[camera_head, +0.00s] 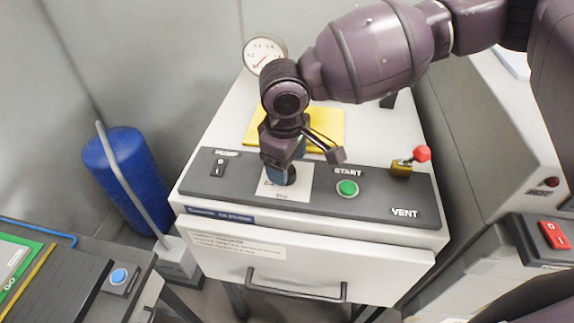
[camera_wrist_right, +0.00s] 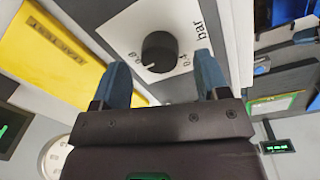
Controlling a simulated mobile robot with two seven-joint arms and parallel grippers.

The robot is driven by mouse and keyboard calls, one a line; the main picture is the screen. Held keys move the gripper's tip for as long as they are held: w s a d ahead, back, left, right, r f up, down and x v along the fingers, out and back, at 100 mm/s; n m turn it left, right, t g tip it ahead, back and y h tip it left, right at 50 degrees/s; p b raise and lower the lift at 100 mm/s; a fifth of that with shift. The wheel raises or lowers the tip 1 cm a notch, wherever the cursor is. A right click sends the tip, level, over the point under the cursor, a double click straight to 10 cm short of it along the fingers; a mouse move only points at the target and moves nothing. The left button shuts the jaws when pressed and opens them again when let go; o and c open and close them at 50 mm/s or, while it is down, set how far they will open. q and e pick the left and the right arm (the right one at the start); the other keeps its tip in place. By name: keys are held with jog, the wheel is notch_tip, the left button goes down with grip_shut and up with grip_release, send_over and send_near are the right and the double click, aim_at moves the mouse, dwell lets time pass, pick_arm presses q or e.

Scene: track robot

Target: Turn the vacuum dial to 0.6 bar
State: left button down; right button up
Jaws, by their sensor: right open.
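The black vacuum dial (camera_wrist_right: 159,50) sits on a white scale plate marked "bar" in the right wrist view. The figures 0.8 and 0.4 are readable on the plate. A pale mark on the dial points toward my gripper, between those two figures. My right gripper (camera_wrist_right: 162,75) is open, its blue fingers on either side of the dial's near edge, with gaps visible; contact cannot be told. In the head view my right gripper (camera_head: 284,166) points down over the scale plate (camera_head: 301,186), largely hiding the dial. My left gripper is not in view.
The panel holds a black rocker switch (camera_head: 218,164), a green START button (camera_head: 347,188) and a red-tipped VENT lever (camera_head: 421,154). A round gauge (camera_head: 264,52) stands behind, its needle at lower left. A yellow plate (camera_head: 329,126) lies behind the panel. A blue cylinder (camera_head: 127,172) stands left.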

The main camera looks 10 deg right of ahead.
jog(key=shift+w+f, duration=0.1)
jog(key=shift+f, duration=1.05)
jog(key=shift+c, duration=0.3)
jog(key=c, duration=0.9)
jog(key=shift+o, duration=0.2)
jog(key=shift+n, duration=0.3)
jog(key=n, duration=0.5)
jog(key=shift+d+n, duration=0.1)
jog(key=shift+n, duration=0.2)
jog(key=n, duration=0.5)
jog(key=shift+w+r+y, duration=0.1)
jog(key=shift+w+y, duration=0.05)
jog(key=shift+y, duration=0.15)
jog(key=shift+n, duration=0.4)
